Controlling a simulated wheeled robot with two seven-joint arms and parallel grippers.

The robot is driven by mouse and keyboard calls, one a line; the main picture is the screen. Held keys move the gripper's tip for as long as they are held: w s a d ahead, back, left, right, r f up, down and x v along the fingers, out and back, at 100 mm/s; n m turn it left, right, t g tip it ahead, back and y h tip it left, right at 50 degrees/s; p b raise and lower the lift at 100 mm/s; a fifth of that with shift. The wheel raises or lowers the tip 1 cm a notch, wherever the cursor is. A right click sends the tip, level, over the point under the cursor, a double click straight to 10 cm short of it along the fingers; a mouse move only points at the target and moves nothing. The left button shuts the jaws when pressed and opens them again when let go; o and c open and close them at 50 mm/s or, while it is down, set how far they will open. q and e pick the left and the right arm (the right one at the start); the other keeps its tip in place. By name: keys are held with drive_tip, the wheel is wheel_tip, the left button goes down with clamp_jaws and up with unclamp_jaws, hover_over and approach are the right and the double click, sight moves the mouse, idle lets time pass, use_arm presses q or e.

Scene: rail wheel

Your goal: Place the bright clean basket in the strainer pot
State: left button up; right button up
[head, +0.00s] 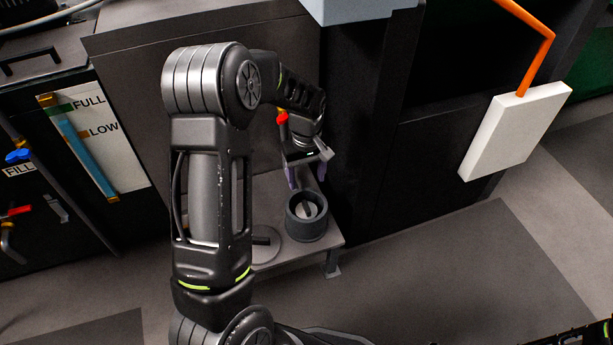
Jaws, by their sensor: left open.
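A dark round pot (307,228), which looks like the strainer pot, stands upright on a small grey stand. A grey round piece with a dark slot shows inside its opening; I cannot tell whether it is a basket. No bright clean basket can be made out. My left gripper (306,177) is open, pointing down just behind the pot, with purple fingertips apart. Nothing shows between them. A flat round disc with a dark bar (265,242) lies on the stand left of the pot, partly hidden by my left arm. My right gripper is not in view.
The small stand (330,238) is narrow, with dark cabinet walls behind and to its right. A white panel (515,130) with an orange pipe (538,65) is at the right. A level gauge (85,150) marked FULL and LOW is at the left.

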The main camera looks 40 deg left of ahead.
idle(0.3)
use_arm(q)
drive_tip(key=s+d+f+m+h, duration=0.2)
drive_tip(key=s+d+f+m, duration=0.1)
drive_tip(key=d+f, duration=0.65)
drive_tip(key=s+d+f+m+h, duration=0.1)
drive_tip(key=s+d+f+m, duration=0.2)
drive_tip(key=s+d, duration=0.5)
drive_tip(key=s+d+f+m+t, duration=0.1)
drive_tip(key=s+d+f+m, duration=0.1)
drive_tip(key=s+d+f, duration=0.3)
drive_tip(key=s+d, duration=0.3)
drive_tip(key=d, duration=0.2)
drive_tip(key=shift+d+f+m+h, duration=0.25)
drive_tip(key=shift+f+m+h, duration=0.1)
drive_tip(key=shift+m+h, duration=0.05)
